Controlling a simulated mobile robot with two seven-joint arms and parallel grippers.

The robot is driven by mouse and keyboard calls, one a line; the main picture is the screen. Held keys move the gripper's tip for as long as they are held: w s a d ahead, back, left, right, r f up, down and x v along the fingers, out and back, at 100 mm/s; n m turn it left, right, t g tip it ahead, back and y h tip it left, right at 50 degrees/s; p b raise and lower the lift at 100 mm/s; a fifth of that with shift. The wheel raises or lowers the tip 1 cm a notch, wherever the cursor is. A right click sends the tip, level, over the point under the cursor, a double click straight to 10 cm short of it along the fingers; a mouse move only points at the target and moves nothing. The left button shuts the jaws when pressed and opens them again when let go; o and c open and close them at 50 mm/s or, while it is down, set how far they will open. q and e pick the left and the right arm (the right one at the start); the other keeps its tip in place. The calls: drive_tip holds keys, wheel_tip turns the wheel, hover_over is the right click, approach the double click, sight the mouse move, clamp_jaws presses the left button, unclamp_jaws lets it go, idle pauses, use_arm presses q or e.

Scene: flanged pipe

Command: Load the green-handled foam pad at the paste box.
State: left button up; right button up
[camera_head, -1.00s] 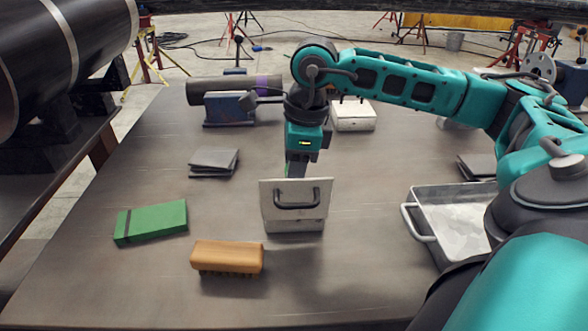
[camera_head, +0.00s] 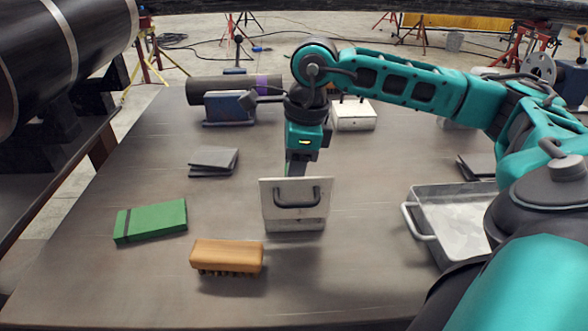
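A pale metal box (camera_head: 295,224) stands near the middle of the table. Its lid (camera_head: 296,190) with a dark handle stands upright, facing me. My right gripper (camera_head: 298,169) points down just behind the lid. The lid hides its fingertips, so I cannot tell whether it is open or holds anything. A second pale box (camera_head: 353,116) sits farther back, behind my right arm. No label shows which one is the paste box. A green block with a dark band (camera_head: 151,221) lies at the left. I cannot make out a green-handled foam pad for certain. My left gripper is not in view.
A wooden brush (camera_head: 227,256) lies at the front. Dark folded sheets (camera_head: 213,161) lie left of centre. A metal tray (camera_head: 455,225) is at the right, under my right arm. A dark pipe (camera_head: 205,89) and a blue-grey block (camera_head: 229,107) stand at the back left.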

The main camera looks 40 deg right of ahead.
idle(0.4)
drive_tip(key=shift+r+p, duration=2.6)
drive_tip(key=shift+r, duration=0.9)
